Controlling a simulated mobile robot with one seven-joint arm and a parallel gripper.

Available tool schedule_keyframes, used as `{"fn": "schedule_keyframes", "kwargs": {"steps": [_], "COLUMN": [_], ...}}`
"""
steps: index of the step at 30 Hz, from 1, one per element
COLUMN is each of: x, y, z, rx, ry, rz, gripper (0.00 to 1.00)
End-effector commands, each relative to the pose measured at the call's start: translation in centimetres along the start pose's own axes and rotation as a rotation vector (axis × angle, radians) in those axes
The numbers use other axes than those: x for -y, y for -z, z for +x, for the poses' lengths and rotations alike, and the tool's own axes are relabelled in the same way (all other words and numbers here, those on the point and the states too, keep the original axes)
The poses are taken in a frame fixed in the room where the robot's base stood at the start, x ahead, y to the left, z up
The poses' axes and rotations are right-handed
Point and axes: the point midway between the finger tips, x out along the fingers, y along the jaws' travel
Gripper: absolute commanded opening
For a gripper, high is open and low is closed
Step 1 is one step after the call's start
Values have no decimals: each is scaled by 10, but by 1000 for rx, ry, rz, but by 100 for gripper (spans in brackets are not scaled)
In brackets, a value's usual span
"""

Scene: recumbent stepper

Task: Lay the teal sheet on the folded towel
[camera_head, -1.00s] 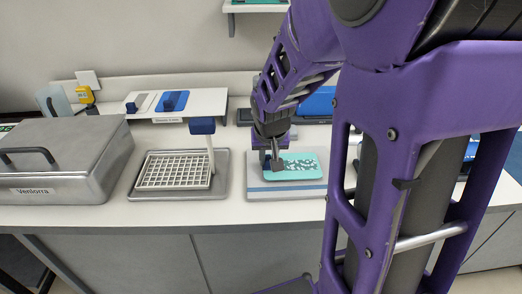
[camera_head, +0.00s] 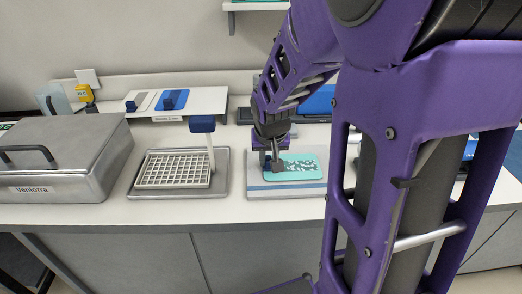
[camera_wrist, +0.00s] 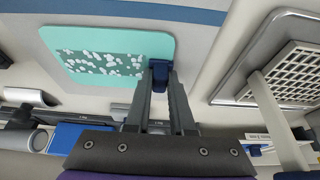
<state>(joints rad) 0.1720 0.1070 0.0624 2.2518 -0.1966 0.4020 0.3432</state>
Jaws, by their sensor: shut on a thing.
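The teal sheet (camera_head: 307,173), patterned with white spots, is over the folded towel (camera_head: 256,192), a pale flat stack with a blue stripe. The sheet also shows in the wrist view (camera_wrist: 108,42), roughly level, with the towel's blue stripe beyond it. I cannot tell whether the sheet rests on the towel or sits just above it. My gripper (camera_head: 273,163) points down at the sheet's left end. In the wrist view my gripper (camera_wrist: 160,84) is shut on the sheet's dark blue tab (camera_wrist: 158,70).
A metal tray with a white grid rack (camera_head: 172,171) and a blue-topped post (camera_head: 202,125) stands close to the left. A grey lidded box (camera_head: 70,165) is further left. A low white shelf (camera_head: 205,101) holds blue and grey tabbed sheets behind. Dark and blue items lie behind the towel.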

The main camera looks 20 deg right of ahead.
Motion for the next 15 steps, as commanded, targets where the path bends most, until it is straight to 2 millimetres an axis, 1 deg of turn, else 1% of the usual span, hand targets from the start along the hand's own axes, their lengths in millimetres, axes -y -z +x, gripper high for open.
{"fn": "schedule_keyframes", "kwargs": {"steps": [9,10,14,15], "x": [0,0,0,0], "y": [-1,-1,-1,-1], "z": [2,2,2,2], "rx": [0,0,0,0], "ry": [0,0,0,0], "rz": [0,0,0,0], "gripper": [0,23,47,54]}}
